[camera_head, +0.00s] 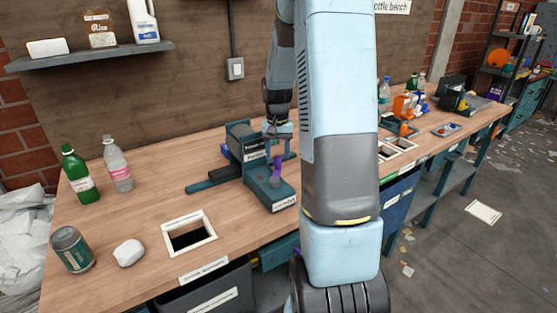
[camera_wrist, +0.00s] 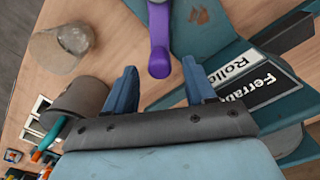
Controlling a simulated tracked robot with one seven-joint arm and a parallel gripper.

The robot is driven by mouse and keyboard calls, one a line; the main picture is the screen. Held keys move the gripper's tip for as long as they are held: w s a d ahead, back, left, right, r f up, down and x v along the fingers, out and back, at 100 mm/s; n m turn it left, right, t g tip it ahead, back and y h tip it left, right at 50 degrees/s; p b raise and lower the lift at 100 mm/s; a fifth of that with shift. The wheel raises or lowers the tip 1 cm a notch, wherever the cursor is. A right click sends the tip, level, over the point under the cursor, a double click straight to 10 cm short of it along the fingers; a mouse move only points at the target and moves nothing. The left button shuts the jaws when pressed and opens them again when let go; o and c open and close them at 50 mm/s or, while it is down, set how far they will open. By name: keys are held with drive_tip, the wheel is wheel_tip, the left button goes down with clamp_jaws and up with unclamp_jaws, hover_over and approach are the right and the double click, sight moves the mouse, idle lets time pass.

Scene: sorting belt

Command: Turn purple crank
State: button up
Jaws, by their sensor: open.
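The purple crank (camera_head: 276,171) stands on the right part of a teal machine (camera_head: 265,190) on the wooden bench. In the wrist view its purple handle (camera_wrist: 159,45) runs down from the top edge, and its rounded end lies just ahead of the gap between my fingers. My gripper (camera_wrist: 160,84) is open, with its two blue fingers on either side of that gap and nothing between them. In the head view my arm comes down behind the machine's upper part, and the fingertips are hard to make out there.
A square opening with a white frame (camera_head: 211,222) lies in front of the machine. A can (camera_head: 72,249), a white lump (camera_head: 128,253), a green bottle (camera_head: 79,175) and a clear bottle (camera_head: 118,165) stand at left. A grey cylinder (camera_wrist: 82,100) is close to my left finger in the wrist view.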

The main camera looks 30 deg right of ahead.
sight(278, 156)
drive_tip(key=shift+f, duration=1.65)
drive_tip(key=shift+c, duration=0.2)
clamp_jaws()
drive_tip(key=shift+d, duration=0.25)
drive_tip(key=shift+a, duration=0.15)
drive_tip(key=shift+s, duration=0.1)
